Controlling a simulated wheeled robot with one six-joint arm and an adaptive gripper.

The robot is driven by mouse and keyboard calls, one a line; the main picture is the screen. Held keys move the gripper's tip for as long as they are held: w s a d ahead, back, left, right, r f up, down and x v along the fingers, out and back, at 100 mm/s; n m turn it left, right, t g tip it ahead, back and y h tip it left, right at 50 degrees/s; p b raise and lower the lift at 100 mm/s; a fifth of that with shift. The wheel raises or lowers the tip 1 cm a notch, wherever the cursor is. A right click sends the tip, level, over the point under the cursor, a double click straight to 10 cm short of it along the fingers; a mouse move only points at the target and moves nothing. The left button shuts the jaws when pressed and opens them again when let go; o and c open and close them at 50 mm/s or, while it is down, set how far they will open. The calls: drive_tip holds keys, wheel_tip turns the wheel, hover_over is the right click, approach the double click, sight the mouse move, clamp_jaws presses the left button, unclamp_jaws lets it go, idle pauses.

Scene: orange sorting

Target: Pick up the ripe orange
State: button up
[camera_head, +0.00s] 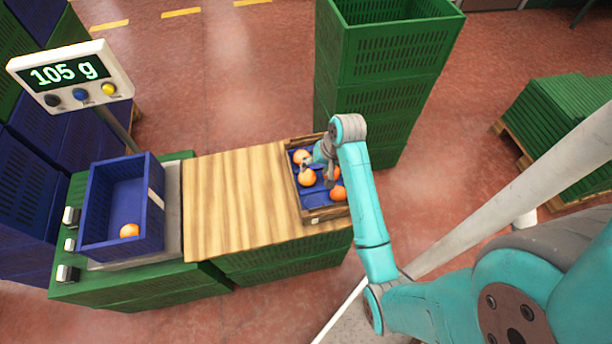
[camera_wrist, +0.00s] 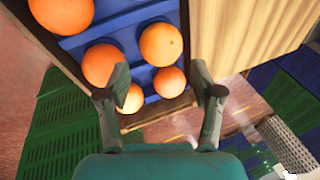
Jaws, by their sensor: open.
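A wooden crate (camera_head: 325,213) with a blue insert holds several oranges, among them one at its upper left (camera_head: 302,157) and one at its lower right (camera_head: 338,193). In the wrist view, a deep orange fruit (camera_wrist: 169,82) lies between my fingers, nearer the right one. A paler, yellowish orange (camera_wrist: 130,98) is partly hidden by the left finger. Another orange (camera_wrist: 161,44) lies just beyond the fingertips. I cannot tell for sure which is the ripe orange. My gripper (camera_wrist: 160,76) is open and empty, pointing down over the crate; the arm hides part of it in the head view.
A wooden board (camera_head: 235,200) lies left of the crate. A blue crate (camera_head: 105,205) with one orange (camera_head: 129,231) stands on the scale; the display (camera_head: 70,75) reads 105 g. Tall stacked green crates (camera_head: 385,60) stand close behind the wooden crate.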

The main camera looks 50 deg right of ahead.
sight(310, 174)
drive_tip(key=shift+x, duration=3.15)
drive_tip(key=shift+w+r, duration=0.1)
drive_tip(key=c, duration=0.8)
